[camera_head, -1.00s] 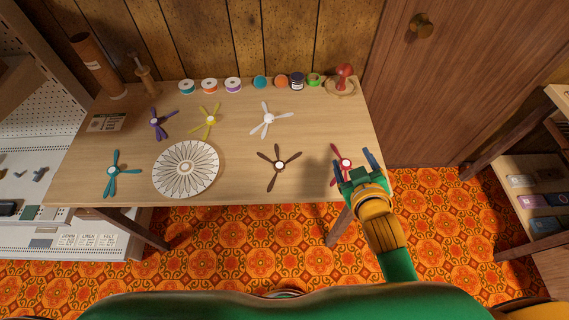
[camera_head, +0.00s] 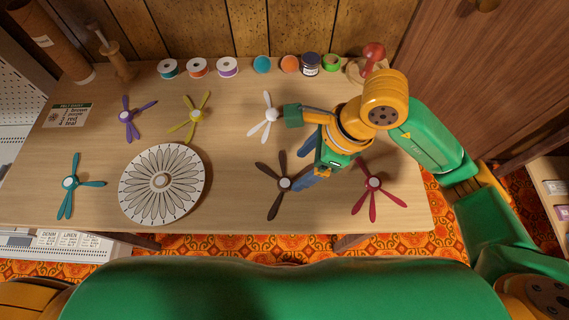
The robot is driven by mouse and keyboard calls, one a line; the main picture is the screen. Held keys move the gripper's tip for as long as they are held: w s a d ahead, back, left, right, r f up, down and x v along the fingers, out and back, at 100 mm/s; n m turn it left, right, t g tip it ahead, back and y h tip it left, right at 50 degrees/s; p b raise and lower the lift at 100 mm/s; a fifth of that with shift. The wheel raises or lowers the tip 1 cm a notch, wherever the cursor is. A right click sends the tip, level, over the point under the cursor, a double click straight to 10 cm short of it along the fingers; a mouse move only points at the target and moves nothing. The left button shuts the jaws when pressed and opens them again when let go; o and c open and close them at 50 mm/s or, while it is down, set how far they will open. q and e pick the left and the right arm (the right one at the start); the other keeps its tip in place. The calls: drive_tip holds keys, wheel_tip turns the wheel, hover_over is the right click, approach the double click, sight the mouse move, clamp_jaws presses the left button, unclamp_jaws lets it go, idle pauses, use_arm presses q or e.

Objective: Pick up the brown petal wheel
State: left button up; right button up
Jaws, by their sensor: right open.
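The brown petal wheel (camera_head: 284,184) lies flat on the wooden table, right of the middle, with a white hub and several dark brown petals. My right gripper (camera_head: 304,164) reaches over the table from the right, pointing down, with blue fingers. It is open, its fingers just right of the brown wheel's hub and near its petals. I cannot tell whether they touch it. My left gripper is not in view.
A red wheel (camera_head: 373,183) lies right of my gripper, and a white wheel (camera_head: 270,117) lies behind. Purple (camera_head: 129,118), yellow (camera_head: 194,115) and teal (camera_head: 69,183) wheels lie left. A round patterned disc (camera_head: 187,207) sits on the table (camera_head: 235,160). Spools and jars line the back.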

sight(285, 183)
drive_tip(key=shift+s+a+f+p, duration=0.4)
drive_tip(key=shift+s+a+f, duration=0.35)
drive_tip(key=shift+f, duration=0.1)
drive_tip(key=x, duration=0.3)
drive_tip(key=shift+w+d, duration=0.1)
drive_tip(key=shift+w+f, duration=0.25)
drive_tip(key=shift+f, duration=0.05)
drive_tip(key=shift+s, duration=0.1)
drive_tip(key=c, duration=0.4)
clamp_jaws()
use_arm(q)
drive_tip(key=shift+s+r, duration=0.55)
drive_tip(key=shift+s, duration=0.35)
use_arm(e)
drive_tip(key=shift+r, duration=0.15)
